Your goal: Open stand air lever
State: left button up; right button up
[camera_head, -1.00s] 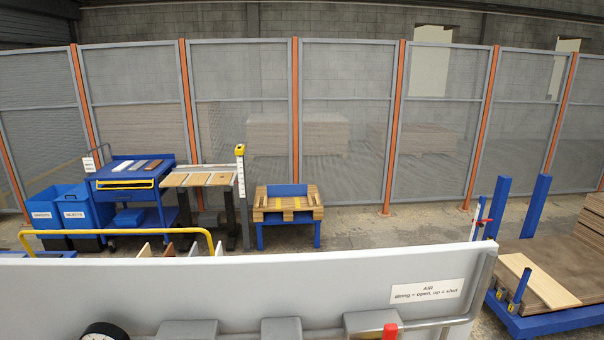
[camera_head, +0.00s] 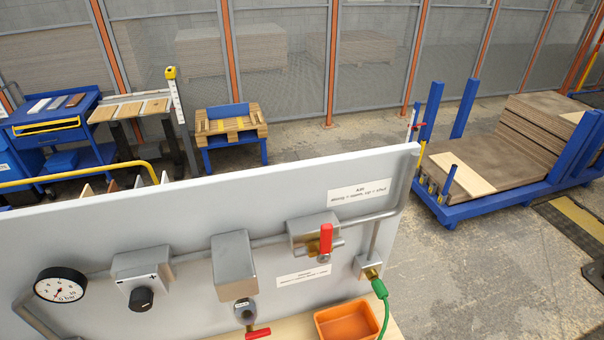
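The air stand is a pale grey panel (camera_head: 180,227) in the lower part of the head view. A label (camera_head: 360,191) on it reads "AIR, along = open, up = shut". Below that label a red lever (camera_head: 326,239) stands upright, across the pipe, on a grey valve block (camera_head: 302,228). A second red lever (camera_head: 258,333) lies roughly level at the bottom edge, partly cut off. Neither of my grippers is in view.
A gauge (camera_head: 61,285), a black knob (camera_head: 141,299) and a green hose (camera_head: 381,300) are on the panel. An orange bin (camera_head: 347,319) sits below. A blue cart (camera_head: 470,204) with boards stands right, with open floor before it.

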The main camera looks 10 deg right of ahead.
aim_at(327, 229)
jog(key=z, duration=0.45)
jog(key=i+l+u, duration=0.1)
jog(key=l+u, duration=0.25)
jog(key=u, duration=0.15)
jog(key=l+u, duration=0.7)
jog(key=u, duration=0.25)
jog(key=k+l+u, duration=0.15)
jog(key=l+u, duration=0.2)
jog(key=u, duration=0.15)
jog(key=k+l+u, duration=0.15)
jog(key=l+u, duration=0.15)
jog(key=u, duration=0.15)
jog(key=k+l+u, duration=0.2)
jog(key=u, duration=0.3)
